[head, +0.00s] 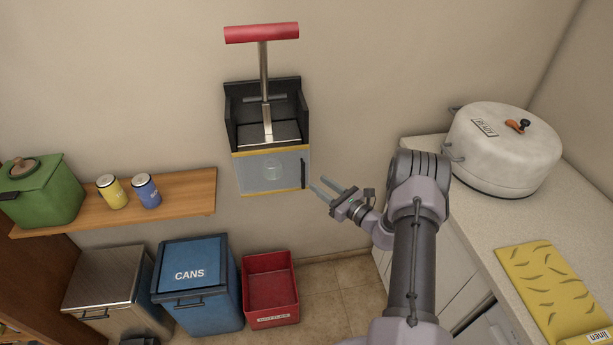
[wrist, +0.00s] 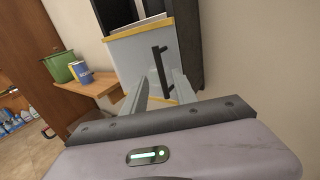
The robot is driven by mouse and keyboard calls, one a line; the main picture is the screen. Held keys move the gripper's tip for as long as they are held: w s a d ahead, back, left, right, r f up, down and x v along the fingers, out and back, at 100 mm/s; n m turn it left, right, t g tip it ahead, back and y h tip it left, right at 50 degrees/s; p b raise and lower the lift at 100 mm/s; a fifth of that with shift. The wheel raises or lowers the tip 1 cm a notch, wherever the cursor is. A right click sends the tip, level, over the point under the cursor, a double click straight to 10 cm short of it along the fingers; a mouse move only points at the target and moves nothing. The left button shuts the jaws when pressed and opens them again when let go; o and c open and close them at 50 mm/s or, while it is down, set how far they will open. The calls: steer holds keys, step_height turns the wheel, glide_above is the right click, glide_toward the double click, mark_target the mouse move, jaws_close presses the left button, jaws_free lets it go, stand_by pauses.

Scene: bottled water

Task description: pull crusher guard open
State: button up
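The can crusher (head: 268,125) is mounted on the wall, with a black body and a red T-handle on top. A black upright guard handle (head: 303,173) is on the panel's right side. In the wrist view the guard (wrist: 140,62) and its handle (wrist: 160,67) lie ahead, the handle between the lines of the fingers. My gripper (head: 319,184) is open and empty, just right of the handle; no contact shows.
A wooden shelf (head: 182,205) at left holds a green canister (head: 45,195) and two cans. Below stand a steel bin (head: 104,278), a blue CANS bin (head: 196,285) and a red crate (head: 270,278). A counter with a white pot (head: 505,150) is at right.

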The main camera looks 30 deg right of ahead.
mark_target(307, 175)
steer(key=x, duration=0.7)
steer(key=shift+b, duration=0.35)
jaws_close()
stand_by(0.9)
